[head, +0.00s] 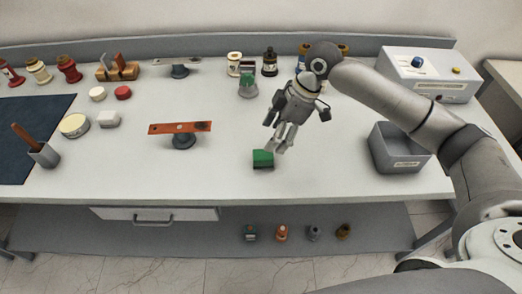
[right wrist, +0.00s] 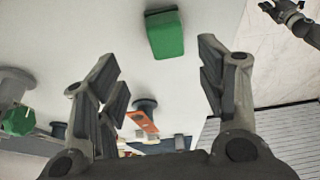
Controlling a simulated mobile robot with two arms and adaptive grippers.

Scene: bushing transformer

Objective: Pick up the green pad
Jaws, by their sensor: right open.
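The green pad (head: 263,158) is a small green block with a grey end, lying on the white table near its front edge. In the right wrist view the green pad (right wrist: 166,36) shows beyond the fingertips, between their lines. My right gripper (head: 275,147) points down beside and just above the pad, close to its right side. Its fingers (right wrist: 158,54) are spread apart with nothing between them. A dark jointed part at the upper right of the right wrist view looks like my left gripper (right wrist: 292,17); its fingers are too small to read.
A grey open bin (head: 397,160) stands to the right. A stand with an orange bar (head: 180,128) is to the left. A green-grey piece (head: 248,86) stands behind. A white box (head: 425,78) is at the back right. The table front around the pad is clear.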

